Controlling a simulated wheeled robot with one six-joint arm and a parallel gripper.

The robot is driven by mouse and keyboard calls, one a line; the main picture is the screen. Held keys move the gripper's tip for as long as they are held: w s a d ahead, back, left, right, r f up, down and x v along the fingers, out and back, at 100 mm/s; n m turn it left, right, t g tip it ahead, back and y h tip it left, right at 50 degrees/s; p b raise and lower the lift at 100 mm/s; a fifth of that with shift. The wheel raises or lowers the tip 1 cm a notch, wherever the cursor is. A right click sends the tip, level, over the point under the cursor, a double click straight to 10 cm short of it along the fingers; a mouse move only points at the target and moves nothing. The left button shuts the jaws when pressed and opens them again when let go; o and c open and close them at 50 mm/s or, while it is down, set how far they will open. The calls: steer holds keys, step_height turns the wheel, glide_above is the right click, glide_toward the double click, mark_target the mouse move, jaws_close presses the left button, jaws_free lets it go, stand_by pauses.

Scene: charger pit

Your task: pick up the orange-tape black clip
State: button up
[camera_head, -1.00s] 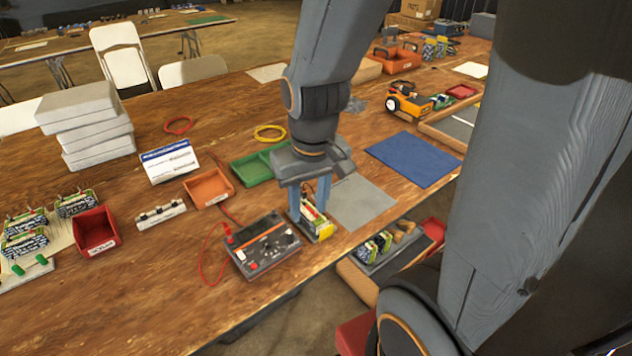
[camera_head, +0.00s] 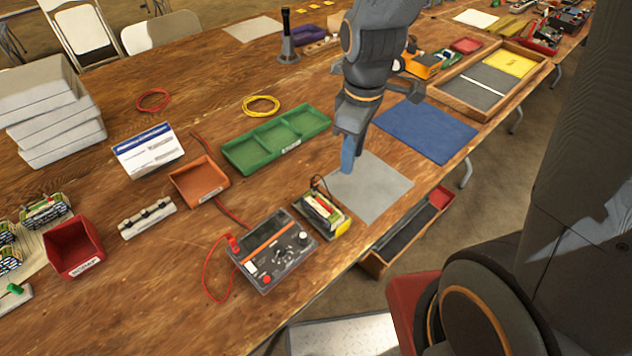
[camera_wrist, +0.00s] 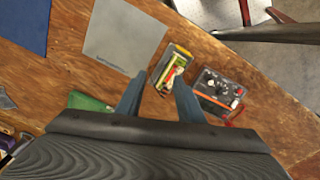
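I cannot make out a black clip with orange tape for certain in either view. A small battery pack (camera_head: 322,215) with a yellow end and a thin dark wire lies beside the tester box (camera_head: 272,250). Both also show in the wrist view, the pack (camera_wrist: 174,70) just beyond my fingers and the tester (camera_wrist: 218,90) to its right. My gripper (camera_head: 347,155) is over the near-left part of the grey mat (camera_head: 375,190), beyond the pack. In the wrist view my gripper's fingers (camera_wrist: 159,80) stand apart with nothing seen held between them.
A green divided tray (camera_head: 277,138), an orange bin (camera_head: 200,182) and a white bar with black clamps (camera_head: 147,218) lie to the left. A red lead (camera_head: 210,270) loops beside the tester. A blue mat (camera_head: 425,130) lies right of my gripper. The table's front edge is close.

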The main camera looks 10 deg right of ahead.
mark_target(314, 180)
steer(key=w+a+f+n, duration=0.1)
steer(key=a+n, duration=0.1)
steer(key=n, duration=0.2)
steer(key=w+a+f+n, duration=0.1)
steer(key=a+f+n, duration=0.1)
steer(key=n, duration=0.3)
steer(key=w+a+f+n, duration=0.1)
steer(key=a+n, duration=0.2)
steer(key=n, duration=0.1)
steer(key=shift+w+a+f+n+g, duration=0.2)
steer(key=shift+a+f+n+g, duration=0.1)
steer(key=shift+g, duration=0.1)
steer(key=shift+f+p, duration=1.4)
steer(key=shift+f, duration=2.45)
steer(key=shift+c, duration=0.4)
jaws_close()
